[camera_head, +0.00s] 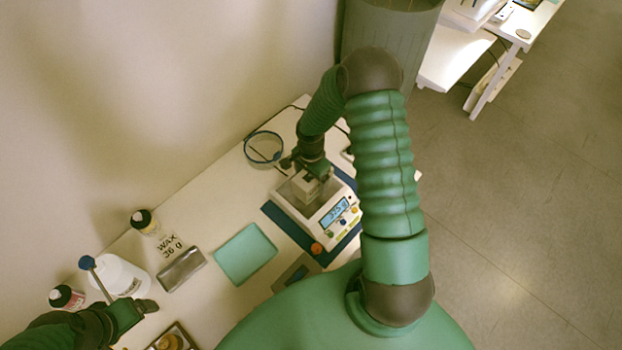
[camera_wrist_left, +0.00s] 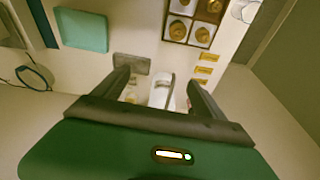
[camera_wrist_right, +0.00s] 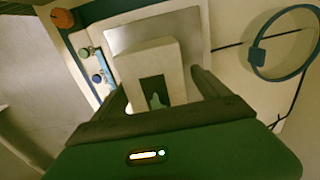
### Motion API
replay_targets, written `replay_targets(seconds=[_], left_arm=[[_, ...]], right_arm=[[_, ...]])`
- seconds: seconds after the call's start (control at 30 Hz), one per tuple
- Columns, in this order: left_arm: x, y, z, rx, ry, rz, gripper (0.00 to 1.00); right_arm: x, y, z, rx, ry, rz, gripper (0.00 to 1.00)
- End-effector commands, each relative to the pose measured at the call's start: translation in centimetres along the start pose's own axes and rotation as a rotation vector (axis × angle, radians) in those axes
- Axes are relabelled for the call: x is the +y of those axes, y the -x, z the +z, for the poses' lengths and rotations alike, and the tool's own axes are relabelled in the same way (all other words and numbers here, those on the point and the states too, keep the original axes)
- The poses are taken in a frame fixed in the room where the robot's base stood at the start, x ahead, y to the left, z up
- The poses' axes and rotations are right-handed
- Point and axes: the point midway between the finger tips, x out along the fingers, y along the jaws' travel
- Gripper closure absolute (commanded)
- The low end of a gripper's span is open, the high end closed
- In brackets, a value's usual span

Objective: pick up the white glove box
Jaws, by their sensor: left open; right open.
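The white glove box (camera_head: 305,186), a small pale box, sits on the steel plate of the digital scale (camera_head: 325,212) in the head view. In the right wrist view the box (camera_wrist_right: 143,62) shows a dark patch with a pale hand shape. My right gripper (camera_wrist_right: 160,85) is open, with one finger on each side of the box; contact is not clear. In the head view my right gripper (camera_head: 306,166) partly covers the box. My left gripper (camera_head: 140,308) is open and empty over the left end of the table, beside a white bottle with a blue top (camera_head: 122,278).
A teal tray (camera_head: 245,272), a metal block (camera_head: 181,272), a wax label (camera_head: 168,245) and two small dark-capped jars (camera_head: 143,221) (camera_head: 66,298) lie to the left. A partitioned box of brown pieces (camera_wrist_left: 190,42) is near my left gripper.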

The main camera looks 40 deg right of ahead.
Motion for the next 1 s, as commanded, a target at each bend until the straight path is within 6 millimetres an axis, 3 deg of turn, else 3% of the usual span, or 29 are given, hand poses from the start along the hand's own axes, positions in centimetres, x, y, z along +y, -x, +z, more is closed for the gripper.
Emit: replay_targets(seconds=[0.13,0.37,1.0], left_arm=[[0.0,0.4,-0.1,0.000,0.000,0.000,0.18],[0.0,0.4,-0.1,0.000,0.000,0.000,0.18],[0.0,0.4,-0.1,0.000,0.000,0.000,0.18]], right_arm=[[0.1,-2.0,-0.2,-0.001,-0.001,0.000,0.15],[0.1,-2.3,-0.2,0.000,-0.001,-0.001,0.15],[0.1,-2.2,-0.2,0.000,-0.001,-0.001,0.98]])
